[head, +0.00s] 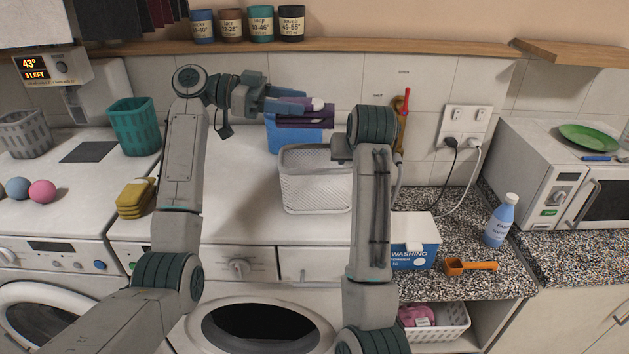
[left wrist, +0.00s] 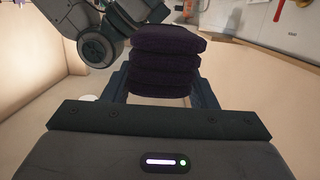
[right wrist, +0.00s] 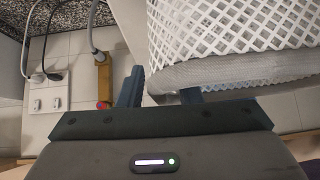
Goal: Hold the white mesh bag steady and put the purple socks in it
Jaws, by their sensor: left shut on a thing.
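The purple socks (head: 305,118) are a folded dark stack, held in the air behind and above the white mesh bag. My left gripper (head: 292,106) is shut on them; they fill the space between its fingers in the left wrist view (left wrist: 165,68). The white mesh bag (head: 312,185) stands upright on the white worktop and looks like an open box. My right gripper (head: 340,150) is at the bag's right rim. In the right wrist view, the bag (right wrist: 235,70) covers part of one finger, so its grip is unclear.
A blue container (head: 285,135) stands behind the bag. A blue and white washing box (head: 415,255), an orange scoop (head: 470,266) and a bottle (head: 501,220) are at the right. Yellow cloths (head: 135,198) and a teal basket (head: 133,127) are at the left. A shelf (head: 350,47) runs above.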

